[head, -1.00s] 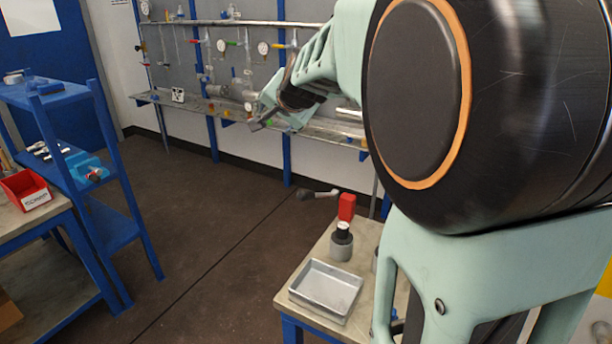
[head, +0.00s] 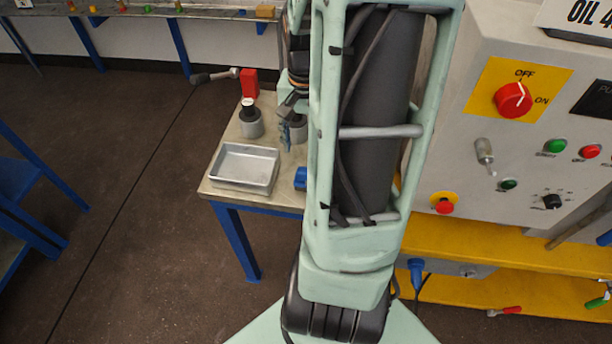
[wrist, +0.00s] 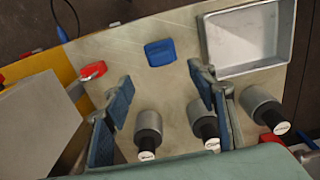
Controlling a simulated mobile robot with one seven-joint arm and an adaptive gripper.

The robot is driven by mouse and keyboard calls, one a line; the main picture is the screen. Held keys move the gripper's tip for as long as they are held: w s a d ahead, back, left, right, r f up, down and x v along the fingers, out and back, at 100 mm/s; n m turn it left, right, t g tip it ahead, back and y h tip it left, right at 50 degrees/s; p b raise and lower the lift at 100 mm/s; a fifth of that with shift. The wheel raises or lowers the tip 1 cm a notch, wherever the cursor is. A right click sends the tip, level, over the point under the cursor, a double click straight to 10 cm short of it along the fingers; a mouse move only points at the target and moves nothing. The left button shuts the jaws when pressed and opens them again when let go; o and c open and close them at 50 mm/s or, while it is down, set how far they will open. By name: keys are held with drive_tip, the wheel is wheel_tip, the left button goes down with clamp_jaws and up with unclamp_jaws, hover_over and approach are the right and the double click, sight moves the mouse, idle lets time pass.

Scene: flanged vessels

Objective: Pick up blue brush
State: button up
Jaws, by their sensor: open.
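The blue brush (wrist: 160,52) appears as a small blue block on the worktable, left of the metal tray in the wrist view. In the head view a blue piece (head: 300,178) shows on the table right of the tray, partly hidden by my arm. My gripper (wrist: 160,82) is open and empty, its two blue-padded fingers spread above the table. The brush lies beyond the fingertips in the wrist view, between their lines and not touched. In the head view my gripper (head: 288,122) is small and partly hidden behind my arm, over the table.
Several grey cylinders with black tops (wrist: 203,122) stand near and between my fingers. A metal tray (head: 245,183) sits at the table's left edge. A red block (head: 249,82) stands at the back, and a red item (wrist: 92,70) lies left. A control cabinet (head: 540,160) stands close on the right.

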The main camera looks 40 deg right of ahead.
sight(300, 177)
wheel_tip(300, 177, down, 10)
drive_tip(key=shift+w+f+b, duration=0.15)
drive_tip(key=shift+f+b, duration=0.1)
drive_tip(key=shift+b, duration=0.1)
drive_tip(key=shift+c, duration=0.3)
drive_tip(key=c, duration=1.2)
drive_tip(key=shift+r, duration=0.1)
